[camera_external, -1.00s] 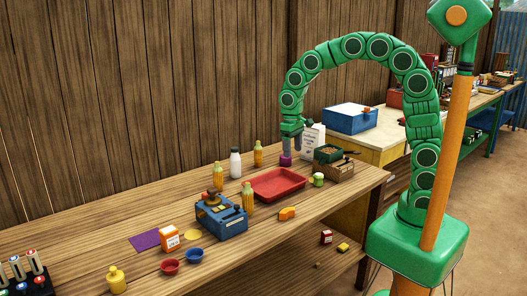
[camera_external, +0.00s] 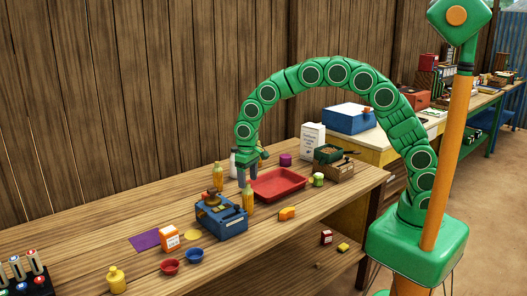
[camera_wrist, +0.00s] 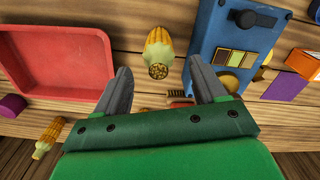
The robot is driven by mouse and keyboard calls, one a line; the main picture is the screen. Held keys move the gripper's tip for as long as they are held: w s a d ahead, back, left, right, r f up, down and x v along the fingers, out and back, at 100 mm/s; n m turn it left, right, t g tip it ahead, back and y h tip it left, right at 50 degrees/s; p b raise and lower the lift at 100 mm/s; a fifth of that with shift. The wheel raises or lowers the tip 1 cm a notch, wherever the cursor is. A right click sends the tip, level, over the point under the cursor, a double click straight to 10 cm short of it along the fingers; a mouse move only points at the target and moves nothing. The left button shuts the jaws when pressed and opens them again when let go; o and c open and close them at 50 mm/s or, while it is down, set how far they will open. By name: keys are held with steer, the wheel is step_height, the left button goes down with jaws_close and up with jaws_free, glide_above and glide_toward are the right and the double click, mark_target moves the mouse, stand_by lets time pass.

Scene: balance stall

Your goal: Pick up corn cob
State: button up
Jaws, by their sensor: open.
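A second cob (camera_external: 218,177) stands behind the blue device. Another cob lies lower left in the wrist view (camera_wrist: 50,133); my gripper hides it in the external view.
A white bottle (camera_external: 233,165) is partly hidden by my gripper. An orange carton (camera_external: 170,238) stands left.

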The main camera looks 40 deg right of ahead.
mark_target(247, 192)
steer(key=shift+w+f, duration=0.15)
steer(key=shift+f, duration=1.55)
steer(key=shift+w+f, duration=0.15)
steer(key=shift+f, duration=1.55)
steer(key=c, duration=1.1)
steer(key=shift+r, duration=0.15)
steer(key=shift+c, duration=0.2)
